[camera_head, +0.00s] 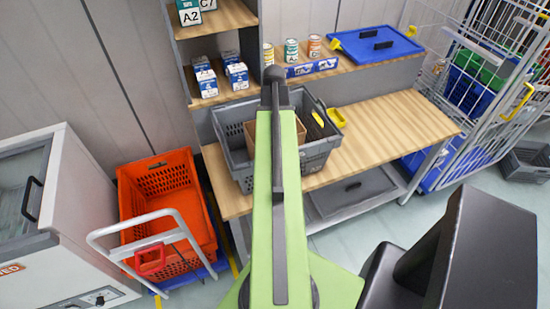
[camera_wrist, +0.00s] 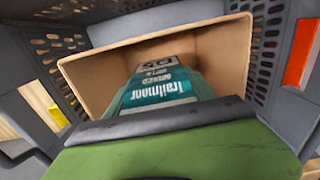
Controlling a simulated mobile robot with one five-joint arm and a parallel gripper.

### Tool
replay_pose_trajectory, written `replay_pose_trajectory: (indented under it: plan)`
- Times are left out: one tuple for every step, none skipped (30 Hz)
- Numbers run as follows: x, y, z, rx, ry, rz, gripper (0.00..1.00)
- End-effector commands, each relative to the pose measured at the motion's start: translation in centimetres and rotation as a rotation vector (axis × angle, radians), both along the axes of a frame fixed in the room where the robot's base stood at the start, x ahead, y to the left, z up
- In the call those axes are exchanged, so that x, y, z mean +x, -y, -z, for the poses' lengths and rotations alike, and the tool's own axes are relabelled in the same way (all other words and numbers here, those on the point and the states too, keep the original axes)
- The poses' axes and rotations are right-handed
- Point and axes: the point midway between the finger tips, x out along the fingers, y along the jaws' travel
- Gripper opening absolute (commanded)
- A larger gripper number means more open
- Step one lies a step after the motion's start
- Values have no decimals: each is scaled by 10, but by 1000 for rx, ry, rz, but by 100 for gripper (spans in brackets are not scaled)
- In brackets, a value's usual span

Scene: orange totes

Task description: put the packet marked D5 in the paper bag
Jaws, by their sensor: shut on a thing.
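A teal packet (camera_wrist: 165,88) with "Trailmoor" on its front, seen upside down, is held by my gripper (camera_wrist: 165,122) in the wrist view. Its small code is upside down and too blurred to read surely. The packet's far end reaches into the mouth of the open brown paper bag (camera_wrist: 95,85). The bag sits inside a grey crate (camera_wrist: 45,45). In the head view the bag (camera_head: 301,131) shows only in part beside my green arm, in the grey crate (camera_head: 318,158) on the wooden bench. There my gripper and the packet are hidden behind the arm.
The wooden bench (camera_head: 400,122) is clear right of the crate. Shelves behind hold blue-and-white cartons (camera_head: 237,75), cans (camera_head: 291,50) and a blue lid (camera_head: 375,44). An orange tote (camera_head: 165,190) stands at left by a white freezer (camera_head: 75,215). A wire cage trolley (camera_head: 490,80) stands right.

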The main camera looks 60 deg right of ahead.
Motion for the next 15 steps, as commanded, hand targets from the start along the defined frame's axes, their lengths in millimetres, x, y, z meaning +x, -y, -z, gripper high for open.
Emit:
replay_pose_trajectory:
  plan:
    - [0, 0, 18, 0, 0, 0, 10]
    - [0, 0, 25, 0, 0, 0, 10]
    - [0, 0, 35, 0, 0, 0, 10]
    - [0, 0, 42, 0, 0, 1, 10]
    - [0, 0, 48, 0, 0, 1, 10]
    - [0, 0, 54, 0, 0, 1, 10]
    - [0, 0, 57, 0, 0, 1, 10]
    - [0, 0, 59, 0, 0, 1, 10]
    - [0, 0, 58, 0, 0, 1, 10]
    - [0, 1, 57, 0, 0, 1, 10]
    - [-1, 0, 56, 0, 0, 1, 10]
    - [-1, 0, 56, 0, 0, 1, 10]
    - [-1, 1, 59, 0, 0, 1, 10]
    - [-1, 1, 63, 0, 0, 1, 10]
    - [-1, 1, 70, 0, 0, 1, 10]
